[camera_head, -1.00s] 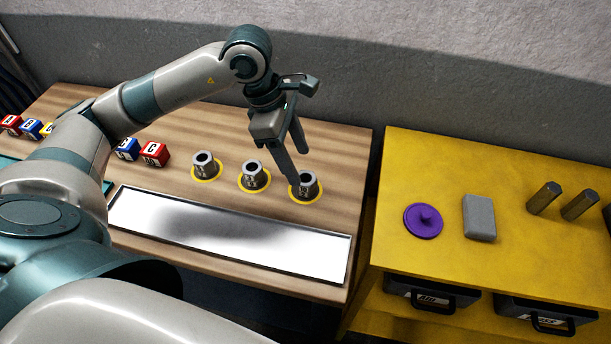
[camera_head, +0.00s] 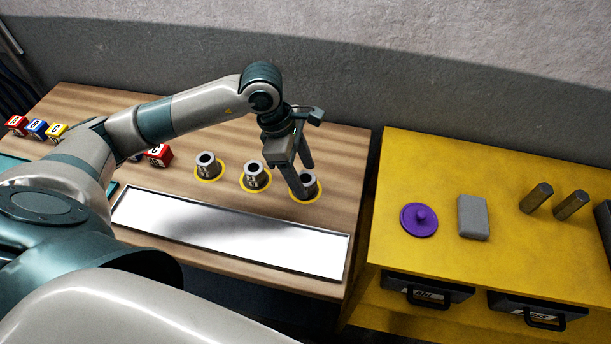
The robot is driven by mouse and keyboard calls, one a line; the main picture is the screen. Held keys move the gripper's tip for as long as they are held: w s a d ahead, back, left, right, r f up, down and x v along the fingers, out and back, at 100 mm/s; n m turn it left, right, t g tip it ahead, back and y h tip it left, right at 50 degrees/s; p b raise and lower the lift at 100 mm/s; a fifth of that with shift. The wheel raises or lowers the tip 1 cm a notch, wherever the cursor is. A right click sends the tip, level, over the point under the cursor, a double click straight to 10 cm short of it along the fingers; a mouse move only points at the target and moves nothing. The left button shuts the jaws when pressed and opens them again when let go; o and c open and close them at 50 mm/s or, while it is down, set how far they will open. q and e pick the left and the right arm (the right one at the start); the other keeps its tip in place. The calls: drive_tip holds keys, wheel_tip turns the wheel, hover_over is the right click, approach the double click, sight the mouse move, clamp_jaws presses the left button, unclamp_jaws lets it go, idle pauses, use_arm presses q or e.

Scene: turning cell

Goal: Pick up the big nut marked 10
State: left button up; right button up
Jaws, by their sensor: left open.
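Three grey metal nuts stand in a row on yellow rings on the wooden table: a left nut (camera_head: 206,165), a middle nut (camera_head: 254,176) and a right nut (camera_head: 310,186). Their marks are too small to read, so I cannot tell which is marked 10. My left gripper (camera_head: 304,182) is open, pointing down at the right nut. One finger is in front of that nut and hides part of it; the other finger is behind it. I cannot tell whether the fingers touch it. My right gripper is not in view.
A pale, shiny tray (camera_head: 130,222) lies in front of the nuts. Lettered blocks (camera_head: 37,129) stand at the left. The yellow cabinet (camera_head: 400,175) on the right holds a purple lidded disc (camera_head: 419,220), a grey block (camera_head: 473,217) and two dark bars (camera_head: 537,198).

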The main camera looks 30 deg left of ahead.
sight(310, 178)
use_arm(q)
drive_tip(key=shift+f, duration=0.1)
drive_tip(key=shift+c, duration=0.6)
drive_tip(key=c, duration=1.2)
drive_tip(key=shift+o, duration=0.2)
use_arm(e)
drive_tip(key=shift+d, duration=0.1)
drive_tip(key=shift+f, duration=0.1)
